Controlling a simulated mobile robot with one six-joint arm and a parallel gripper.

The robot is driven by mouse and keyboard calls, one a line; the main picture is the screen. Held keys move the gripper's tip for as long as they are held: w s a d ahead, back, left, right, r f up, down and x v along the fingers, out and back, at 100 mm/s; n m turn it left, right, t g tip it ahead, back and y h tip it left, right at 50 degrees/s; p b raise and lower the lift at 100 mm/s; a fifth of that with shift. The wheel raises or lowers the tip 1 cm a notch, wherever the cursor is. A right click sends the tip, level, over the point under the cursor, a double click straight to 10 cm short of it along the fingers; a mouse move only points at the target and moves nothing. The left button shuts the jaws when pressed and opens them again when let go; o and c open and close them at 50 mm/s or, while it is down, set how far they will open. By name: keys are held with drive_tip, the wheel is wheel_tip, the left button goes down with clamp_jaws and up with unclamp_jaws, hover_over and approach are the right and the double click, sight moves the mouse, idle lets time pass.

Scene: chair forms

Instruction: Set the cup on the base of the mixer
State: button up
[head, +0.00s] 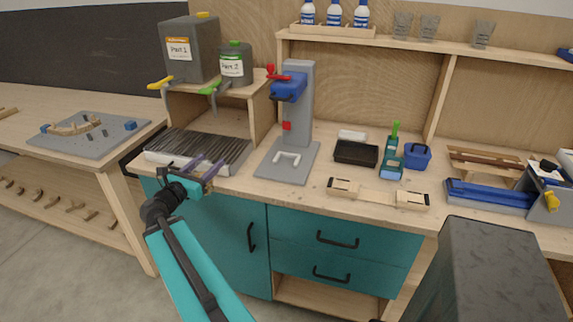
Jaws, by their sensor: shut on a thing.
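The mixer (306,95) is a grey upright column with a blue head and a red lever. Its flat grey base (297,172) lies on the bench and bears a white U-shaped bracket (287,158). My gripper (209,164) is to the left of the base, low over the slatted tray. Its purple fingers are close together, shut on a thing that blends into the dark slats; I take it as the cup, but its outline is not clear. Several similar grey cups (429,28) stand upright on the upper shelf.
Two dispensers, Part 1 (189,50) and Part 2 (236,65), stand on a riser above the slatted tray (170,156), taps facing forward. A black bin (356,153), blue bin (417,156) and wooden fixture (378,193) lie right of the mixer base.

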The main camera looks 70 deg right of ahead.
drive_tip(key=s+d+r+m+g, duration=0.1)
drive_tip(key=s+d+g, duration=0.1)
drive_tip(key=s+d, duration=0.4)
drive_tip(key=s+d+r+m+g, duration=0.1)
drive_tip(key=s+d, duration=0.5)
drive_tip(key=s, duration=0.7)
drive_tip(key=shift+d+m+g+y+b, duration=0.3)
drive_tip(key=shift+d+m+g+b, duration=0.15)
drive_tip(key=shift+g, duration=0.35)
drive_tip(key=shift+w+a, duration=0.1)
drive_tip(key=shift+a, duration=0.05)
